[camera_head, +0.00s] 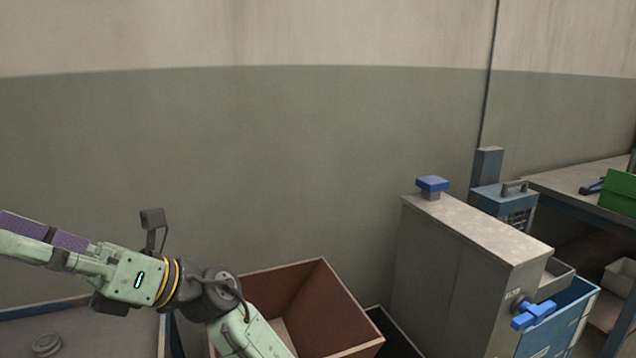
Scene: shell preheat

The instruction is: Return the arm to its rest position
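My arm rises from the bottom centre and bends to the left. My gripper (22,230) reaches the left edge of the picture, its purple-padded fingers raised above a blue-edged surface (100,333). The fingers lie close together in this view, and their ends are at or beyond the picture edge. I cannot tell whether they are open or shut. No held thing shows in the visible part.
A brown open box (345,318) stands just right of my forearm.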

